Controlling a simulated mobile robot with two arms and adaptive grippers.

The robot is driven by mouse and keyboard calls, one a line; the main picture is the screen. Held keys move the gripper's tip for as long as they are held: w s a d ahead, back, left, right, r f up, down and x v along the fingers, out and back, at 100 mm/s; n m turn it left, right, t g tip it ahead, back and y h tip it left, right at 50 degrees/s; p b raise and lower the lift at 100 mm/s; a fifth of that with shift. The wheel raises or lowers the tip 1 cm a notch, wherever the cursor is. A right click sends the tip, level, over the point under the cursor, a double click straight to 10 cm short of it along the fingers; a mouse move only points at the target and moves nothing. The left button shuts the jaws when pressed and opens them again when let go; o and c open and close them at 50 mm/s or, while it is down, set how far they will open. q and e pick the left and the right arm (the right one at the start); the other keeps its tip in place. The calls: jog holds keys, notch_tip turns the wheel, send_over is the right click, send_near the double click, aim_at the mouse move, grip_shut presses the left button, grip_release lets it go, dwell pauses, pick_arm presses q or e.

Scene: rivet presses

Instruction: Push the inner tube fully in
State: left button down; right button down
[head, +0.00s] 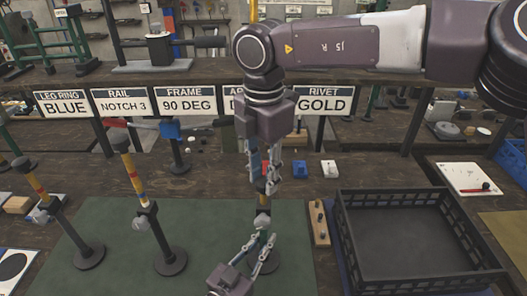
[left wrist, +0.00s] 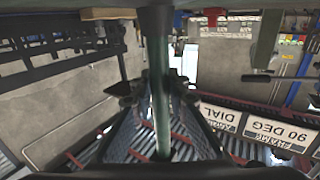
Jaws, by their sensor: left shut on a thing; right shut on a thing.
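A telescoping stand stands on the green mat (head: 110,238) at the middle of the head view. Its inner tube (head: 263,203) shows a pale band just above the dark collar with a grey knob (head: 262,222). My right gripper (head: 271,185) points down from above and is shut on the upper inner tube, hiding most of it. My left gripper (head: 266,243) is shut on the outer tube below the collar, above the round base. In the left wrist view the dark green outer tube (left wrist: 160,115) runs between the fingers of my left gripper (left wrist: 160,100). How far the inner tube sticks out is partly hidden.
Two similar stands with striped inner tubes (head: 134,180) (head: 33,182) stand to the left. A black crate (head: 415,282) is at the right, beside a wooden strip (head: 318,222). Label signs, including GOLD (head: 323,103), hang behind. The mat between the stands is clear.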

jog(key=shift+d+f, duration=0.15)
jog(key=shift+f, duration=0.25)
jog(key=c, duration=1.9)
grip_release()
jog(key=shift+s+f, duration=0.1)
jog(key=o, duration=0.4)
jog(key=shift+c, duration=0.2)
jog(key=shift+r, duration=0.25)
notch_tip(320, 180, up, 12)
jog(key=shift+f, duration=0.15)
